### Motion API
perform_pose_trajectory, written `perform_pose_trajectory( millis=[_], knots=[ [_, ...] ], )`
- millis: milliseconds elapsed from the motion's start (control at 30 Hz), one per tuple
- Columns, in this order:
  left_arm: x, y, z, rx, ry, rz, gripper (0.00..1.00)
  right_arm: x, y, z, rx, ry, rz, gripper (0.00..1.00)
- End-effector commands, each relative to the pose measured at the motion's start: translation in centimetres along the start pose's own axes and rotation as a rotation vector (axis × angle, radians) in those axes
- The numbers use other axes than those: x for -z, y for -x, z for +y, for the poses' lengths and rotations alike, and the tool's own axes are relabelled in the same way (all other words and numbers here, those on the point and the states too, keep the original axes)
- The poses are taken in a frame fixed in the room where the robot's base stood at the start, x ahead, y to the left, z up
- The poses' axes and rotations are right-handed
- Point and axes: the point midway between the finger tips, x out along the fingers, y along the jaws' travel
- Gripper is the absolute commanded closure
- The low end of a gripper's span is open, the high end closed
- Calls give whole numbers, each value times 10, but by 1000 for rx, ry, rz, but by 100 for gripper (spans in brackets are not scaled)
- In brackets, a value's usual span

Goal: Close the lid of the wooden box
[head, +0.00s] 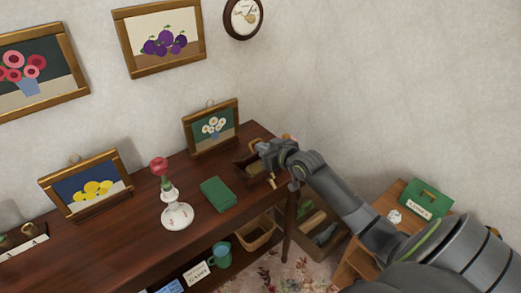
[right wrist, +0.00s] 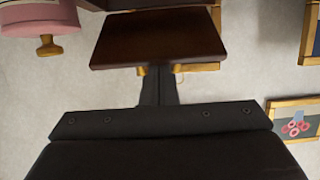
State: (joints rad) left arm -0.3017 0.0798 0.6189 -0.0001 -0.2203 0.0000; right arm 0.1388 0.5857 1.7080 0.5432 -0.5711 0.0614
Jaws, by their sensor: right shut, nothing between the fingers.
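The dark wooden box (head: 243,163) sits at the right back end of the dark table, mostly hidden behind my right gripper. In the right wrist view, a dark brown panel (right wrist: 160,38), which looks like part of the box, has two small brass pieces at its lower edge. My right gripper (head: 268,150) is at the box. Its shut, empty fingers also show in the right wrist view (right wrist: 157,85), reaching the panel's edge; whether they touch it I cannot tell. How far the lid stands open is unclear. My left gripper is not in view.
A small wooden stand with a green box (head: 426,199) is at the right.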

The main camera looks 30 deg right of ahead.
Motion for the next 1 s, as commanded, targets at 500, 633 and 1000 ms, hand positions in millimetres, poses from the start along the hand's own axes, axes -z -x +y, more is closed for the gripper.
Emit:
perform_pose_trajectory(
  millis=[500, 633, 1000],
  knots=[
    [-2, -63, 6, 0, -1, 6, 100, -50, 10, 0, -1, 1, 281, 100],
    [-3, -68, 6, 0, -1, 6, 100, -56, 10, 0, -1, 1, 280, 100],
    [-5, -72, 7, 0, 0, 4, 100, -62, 10, 0, -1, 1, 280, 100]
  ],
)
